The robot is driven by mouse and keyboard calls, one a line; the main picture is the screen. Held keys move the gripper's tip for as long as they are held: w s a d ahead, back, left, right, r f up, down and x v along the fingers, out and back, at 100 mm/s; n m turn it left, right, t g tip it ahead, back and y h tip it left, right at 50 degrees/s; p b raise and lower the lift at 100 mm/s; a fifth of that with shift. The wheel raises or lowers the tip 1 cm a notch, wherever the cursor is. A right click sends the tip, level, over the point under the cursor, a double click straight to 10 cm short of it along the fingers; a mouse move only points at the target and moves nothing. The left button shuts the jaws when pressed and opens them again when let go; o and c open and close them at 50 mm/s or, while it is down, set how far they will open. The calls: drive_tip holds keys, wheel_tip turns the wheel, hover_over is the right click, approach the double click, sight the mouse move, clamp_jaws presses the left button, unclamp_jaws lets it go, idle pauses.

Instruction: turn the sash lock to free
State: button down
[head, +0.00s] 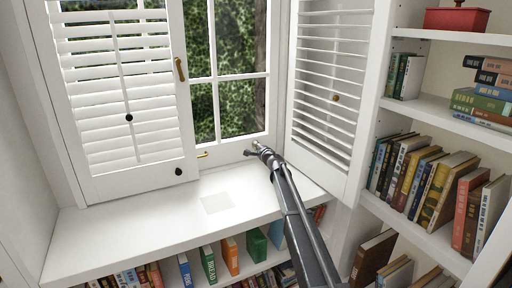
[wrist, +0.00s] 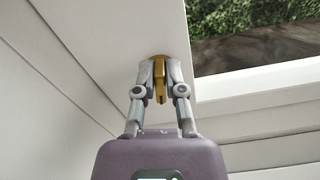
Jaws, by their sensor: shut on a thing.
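The sash lock shows in the wrist view as a brass lever (wrist: 159,78) on a rounded brass mount, set on a white frame beside the window glass. My gripper (wrist: 161,82) has a finger on each side of the lever and is shut on it. The fingers hide part of the lever. In the head view my gripper (head: 257,149) is at the low right corner of the window, just above the sill. The lock is mostly hidden there behind the fingers.
A louvred shutter (head: 122,85) stands left of the window and another shutter (head: 322,90) right, close to my arm. A small brass fitting (head: 202,154) sits at the window's bottom. The white sill (head: 130,225) is clear. Bookshelves (head: 430,235) fill the right.

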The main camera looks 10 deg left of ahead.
drive_tip(key=shift+w+f+n, duration=0.1)
drive_tip(key=shift+n, duration=1.1)
drive_tip(key=c, duration=0.7)
unclamp_jaws()
drive_tip(key=shift+v, duration=6.05)
